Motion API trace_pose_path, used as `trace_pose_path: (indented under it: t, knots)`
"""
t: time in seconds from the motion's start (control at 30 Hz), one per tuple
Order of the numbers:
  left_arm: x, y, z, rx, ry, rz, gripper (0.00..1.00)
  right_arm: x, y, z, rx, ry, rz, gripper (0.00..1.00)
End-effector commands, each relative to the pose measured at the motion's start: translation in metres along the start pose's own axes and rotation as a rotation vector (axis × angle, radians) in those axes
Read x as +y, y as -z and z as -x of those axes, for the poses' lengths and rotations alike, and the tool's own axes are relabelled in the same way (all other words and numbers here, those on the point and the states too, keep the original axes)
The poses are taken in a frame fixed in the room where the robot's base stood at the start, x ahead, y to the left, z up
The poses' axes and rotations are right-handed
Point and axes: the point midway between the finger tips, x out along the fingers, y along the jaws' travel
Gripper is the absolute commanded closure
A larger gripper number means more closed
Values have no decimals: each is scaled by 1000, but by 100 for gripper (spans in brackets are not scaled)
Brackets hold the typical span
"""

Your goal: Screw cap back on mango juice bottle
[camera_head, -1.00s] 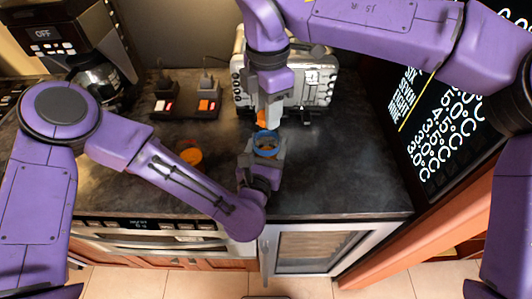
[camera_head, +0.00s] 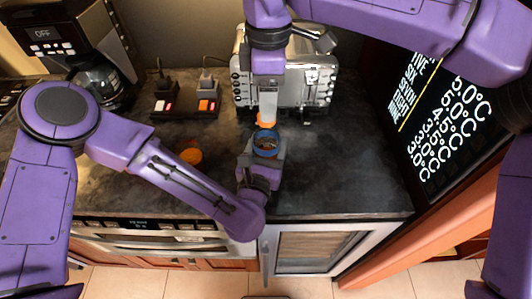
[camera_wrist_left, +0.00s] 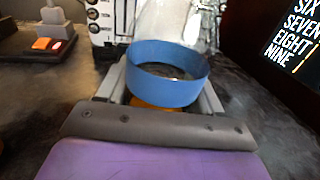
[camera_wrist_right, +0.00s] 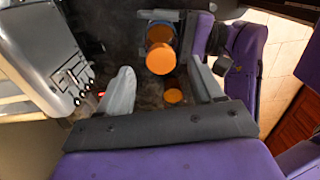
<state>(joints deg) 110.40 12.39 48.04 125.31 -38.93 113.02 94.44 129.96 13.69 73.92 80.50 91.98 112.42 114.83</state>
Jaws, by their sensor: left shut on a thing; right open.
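My left gripper (camera_head: 262,165) is shut around a blue-rimmed, open-topped container, apparently the juice bottle (camera_head: 266,138). Its blue ring (camera_wrist_left: 168,75) shows large in the left wrist view, with orange below it. My right gripper (camera_head: 267,117) is open just above and behind the bottle. An orange piece, probably the cap (camera_head: 265,122), shows at its fingertips; an orange disc (camera_wrist_right: 160,59) lies between the fingers in the right wrist view. I cannot tell whether it touches the fingers or the bottle.
Another orange round thing (camera_head: 190,156) lies on the dark counter (camera_head: 335,185) to the left. A silver toaster (camera_head: 310,82) stands behind the grippers. Sockets with lit switches (camera_head: 204,106) and a coffee maker (camera_head: 75,45) are back left. A dark text panel (camera_head: 440,110) stands at right.

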Motion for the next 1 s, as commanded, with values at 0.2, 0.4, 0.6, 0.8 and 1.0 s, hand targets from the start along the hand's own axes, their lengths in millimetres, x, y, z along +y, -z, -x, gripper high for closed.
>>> trace_pose_path:
  t: [0.2,0.4,0.6,0.8,1.0]
  knots:
    - [0,0,0,-1,0,0,100,1,0,53,1,-4,-2,34]
    - [0,0,0,-1,0,0,100,1,0,80,-1,-2,-1,34]
    - [0,0,0,-1,0,0,100,0,0,86,0,0,0,34]
    - [0,0,0,-1,0,0,18,0,0,86,0,0,0,34]
    - [0,0,0,-1,0,0,5,0,0,86,0,0,0,34]
